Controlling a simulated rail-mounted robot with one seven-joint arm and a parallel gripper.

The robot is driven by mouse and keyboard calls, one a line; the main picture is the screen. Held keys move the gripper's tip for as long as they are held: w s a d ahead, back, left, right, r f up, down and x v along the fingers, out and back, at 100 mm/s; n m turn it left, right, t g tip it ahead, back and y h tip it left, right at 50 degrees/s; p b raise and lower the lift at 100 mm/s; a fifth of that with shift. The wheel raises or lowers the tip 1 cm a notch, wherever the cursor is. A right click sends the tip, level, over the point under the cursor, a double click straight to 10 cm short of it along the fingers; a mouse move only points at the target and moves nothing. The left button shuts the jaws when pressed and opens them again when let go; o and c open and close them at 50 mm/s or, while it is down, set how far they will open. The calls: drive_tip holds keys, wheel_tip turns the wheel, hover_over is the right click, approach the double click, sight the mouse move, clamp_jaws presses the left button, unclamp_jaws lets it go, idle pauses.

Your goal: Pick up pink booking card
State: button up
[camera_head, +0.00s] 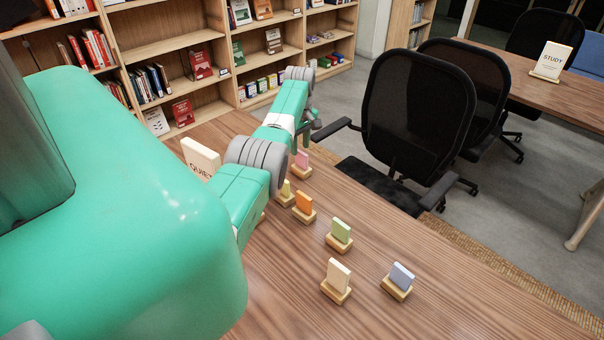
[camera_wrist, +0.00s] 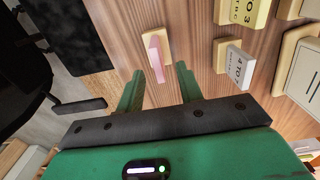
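The pink booking card (camera_head: 302,158) stands in a small wooden base (camera_head: 299,171) near the table's far edge. In the wrist view the pink card (camera_wrist: 157,53) shows nearly edge-on in its pale base. My gripper (camera_wrist: 159,71) is open and empty, its two green fingers spread to either side of the line to the card. The card lies at or just beyond the fingertips; I cannot tell whether it is between them in depth. In the head view my gripper (camera_head: 307,130) is small and partly hidden by the arm, just above the card.
A yellow card (camera_head: 285,189), an orange card (camera_head: 304,203), a green card (camera_head: 341,231), a cream card (camera_head: 338,273) and a blue-grey card (camera_head: 402,275) stand nearby. A QUIET sign (camera_head: 200,158) is left. A black chair (camera_head: 415,110) stands beyond the table edge.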

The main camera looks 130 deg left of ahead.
sight(301, 152)
wheel_tip(301, 152, down, 6)
drive_tip(key=b, duration=0.3)
drive_tip(key=shift+w+a+f+b, duration=0.1)
drive_tip(key=shift+w+f+b, duration=0.05)
drive_tip(key=shift+b, duration=0.25)
clamp_jaws()
